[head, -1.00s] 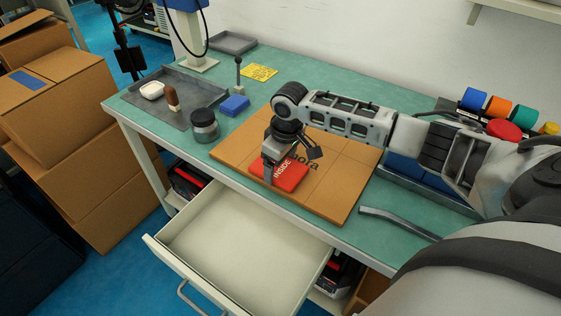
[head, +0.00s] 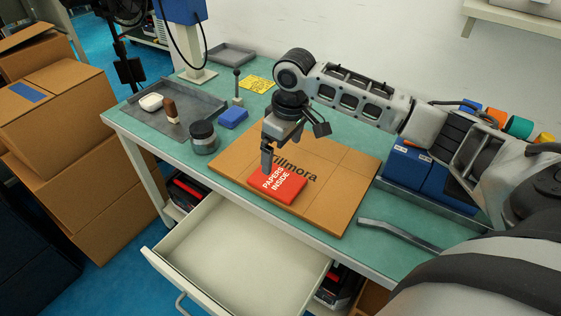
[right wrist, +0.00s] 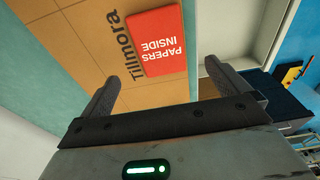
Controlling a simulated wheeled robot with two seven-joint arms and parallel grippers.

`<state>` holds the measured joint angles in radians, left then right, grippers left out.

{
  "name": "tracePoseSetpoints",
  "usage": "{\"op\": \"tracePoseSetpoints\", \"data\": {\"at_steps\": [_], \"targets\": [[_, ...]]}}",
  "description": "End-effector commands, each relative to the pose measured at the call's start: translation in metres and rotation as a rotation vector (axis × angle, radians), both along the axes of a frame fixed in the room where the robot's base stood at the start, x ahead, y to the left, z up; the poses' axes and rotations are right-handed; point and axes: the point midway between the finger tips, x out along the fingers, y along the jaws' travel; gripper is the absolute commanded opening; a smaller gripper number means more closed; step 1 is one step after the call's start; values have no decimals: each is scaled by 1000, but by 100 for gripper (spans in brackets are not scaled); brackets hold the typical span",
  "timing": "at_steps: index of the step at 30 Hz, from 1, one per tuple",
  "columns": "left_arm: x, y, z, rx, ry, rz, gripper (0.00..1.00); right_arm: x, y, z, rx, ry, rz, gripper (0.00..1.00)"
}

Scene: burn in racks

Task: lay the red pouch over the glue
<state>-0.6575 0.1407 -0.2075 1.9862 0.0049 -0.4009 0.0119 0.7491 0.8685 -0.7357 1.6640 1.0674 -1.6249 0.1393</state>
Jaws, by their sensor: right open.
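The red pouch (head: 284,188), printed "PAPERS INSIDE", lies flat on a brown cardboard sheet (head: 335,205) marked "Tillmora" on the bench. It also shows in the right wrist view (right wrist: 156,42), beside the black lettering and near the sheet's edge. My right gripper (head: 292,152) is open and empty just above the pouch, apart from it. In the right wrist view its two fingers (right wrist: 162,75) stand wide apart with nothing between them. I cannot make out any glue; any under the pouch is hidden. My left gripper is not in view.
An open, empty drawer (head: 240,250) juts out below the bench front. A dark-lidded jar (head: 204,138), a blue block (head: 234,117) and a grey tray (head: 165,115) stand to the left. Blue bins (head: 408,165) and a grey bar (head: 400,232) are to the right.

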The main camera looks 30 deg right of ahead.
Motion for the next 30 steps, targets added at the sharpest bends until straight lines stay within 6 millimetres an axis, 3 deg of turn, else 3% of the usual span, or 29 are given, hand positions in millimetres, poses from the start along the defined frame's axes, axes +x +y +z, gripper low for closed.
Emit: {"op": "tracePoseSetpoints", "data": {"at_steps": [6, 23, 26, 30], "targets": [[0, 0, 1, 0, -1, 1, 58, -2, -1, 22, 0, 0, -1, 100], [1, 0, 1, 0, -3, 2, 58, -3, -1, 24, 0, 0, -1, 100], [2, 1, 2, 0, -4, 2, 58, -6, 6, 17, 3, 1, 15, 100], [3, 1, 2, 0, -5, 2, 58, -25, 42, -15, 17, -8, 91, 100]]}}
